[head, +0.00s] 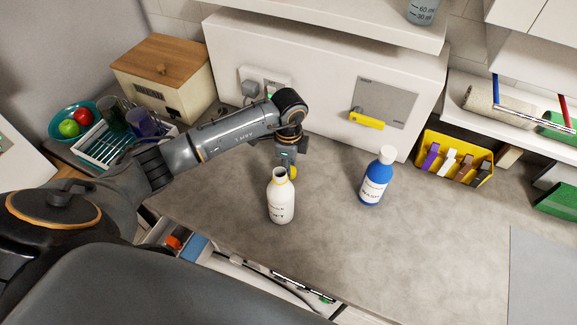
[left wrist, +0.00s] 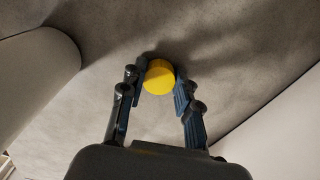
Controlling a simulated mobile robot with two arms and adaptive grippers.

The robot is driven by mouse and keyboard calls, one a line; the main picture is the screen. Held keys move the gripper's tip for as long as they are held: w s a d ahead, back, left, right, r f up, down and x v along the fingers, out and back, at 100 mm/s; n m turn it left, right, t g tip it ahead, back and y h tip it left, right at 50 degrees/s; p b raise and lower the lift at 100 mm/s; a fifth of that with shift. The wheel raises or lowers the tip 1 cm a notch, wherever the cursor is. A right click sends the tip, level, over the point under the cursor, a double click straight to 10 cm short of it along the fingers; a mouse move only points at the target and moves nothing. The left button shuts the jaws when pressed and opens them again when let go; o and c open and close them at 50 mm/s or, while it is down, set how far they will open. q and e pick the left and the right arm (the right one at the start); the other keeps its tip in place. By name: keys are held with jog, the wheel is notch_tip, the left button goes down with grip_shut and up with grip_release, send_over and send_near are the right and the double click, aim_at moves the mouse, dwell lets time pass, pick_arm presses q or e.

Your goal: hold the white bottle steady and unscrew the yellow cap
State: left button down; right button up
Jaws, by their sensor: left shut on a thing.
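The white bottle (head: 281,203) stands upright on the grey counter in the head view. Its mouth is bare and looks open, with a thin yellow ring at the neck. My left gripper (head: 291,167) is just behind the bottle's neck, partly hidden by it. It is shut on the yellow cap (head: 293,173), which is apart from the bottle's mouth. In the left wrist view the yellow cap (left wrist: 159,77) sits between the two fingertips (left wrist: 159,84). A pale rounded shape at the left there is probably the bottle. My right gripper is in neither view.
A blue bottle with a white cap (head: 375,178) stands right of the white bottle. A dish rack (head: 100,152) is at left. The counter's front right is clear.

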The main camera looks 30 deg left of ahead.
pick_arm(q)
jog(key=c, duration=1)
grip_release()
